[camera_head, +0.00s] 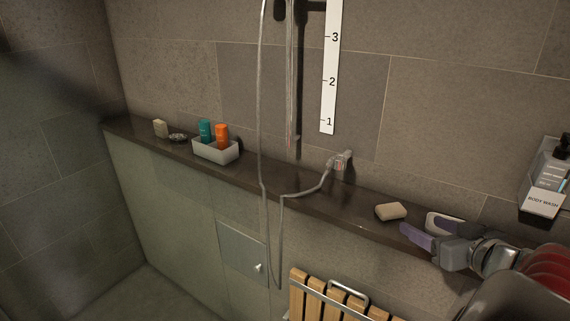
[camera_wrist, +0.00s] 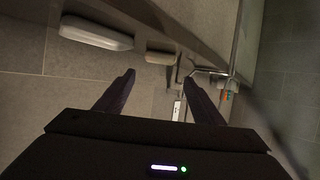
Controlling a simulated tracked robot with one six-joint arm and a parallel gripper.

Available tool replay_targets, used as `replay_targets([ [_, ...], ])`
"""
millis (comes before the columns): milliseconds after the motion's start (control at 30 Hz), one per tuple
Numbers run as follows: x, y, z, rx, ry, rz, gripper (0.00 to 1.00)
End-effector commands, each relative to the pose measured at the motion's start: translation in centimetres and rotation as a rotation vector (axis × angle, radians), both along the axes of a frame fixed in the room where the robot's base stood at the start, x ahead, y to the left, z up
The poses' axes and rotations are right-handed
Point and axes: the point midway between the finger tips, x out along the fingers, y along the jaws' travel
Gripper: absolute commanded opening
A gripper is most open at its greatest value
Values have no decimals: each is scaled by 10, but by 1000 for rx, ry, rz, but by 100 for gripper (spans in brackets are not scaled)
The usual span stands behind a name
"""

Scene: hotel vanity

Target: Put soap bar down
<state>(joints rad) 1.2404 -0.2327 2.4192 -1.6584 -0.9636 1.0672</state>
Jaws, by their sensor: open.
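A cream soap bar (camera_head: 391,211) lies on the dark stone ledge (camera_head: 310,205), left of my gripper (camera_head: 416,226) in the head view. In the wrist view the soap bar (camera_wrist: 160,57) shows beyond the fingertips of my gripper (camera_wrist: 159,77), between their lines and apart from them. My gripper is open, with nothing between its purple fingers. A pale, rounded, dish-like object (camera_head: 432,220) lies on the ledge behind my gripper and is partly hidden by it. It also shows in the wrist view (camera_wrist: 95,32).
A shower hose and tap (camera_head: 341,163) stand left of the soap. Farther left is a tray (camera_head: 216,152) with teal and orange bottles, a small dish (camera_head: 178,137) and a pale block (camera_head: 160,128). A body wash holder (camera_head: 541,203) hangs right. A slatted wooden seat (camera_head: 330,299) is below.

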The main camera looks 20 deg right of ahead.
Motion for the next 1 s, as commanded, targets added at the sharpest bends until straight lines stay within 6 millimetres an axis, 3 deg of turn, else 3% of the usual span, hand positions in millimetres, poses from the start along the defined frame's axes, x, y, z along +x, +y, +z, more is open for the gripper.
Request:
replay_targets([
  [267, 45, 13, 8, -67, 13, -25, 61],
  [600, 97, 43, 18, -135, 39, -83, 61],
  [800, 115, 64, 24, -158, 55, -117, 61],
  [1000, 108, 79, 42, -197, 69, -206, 61],
])
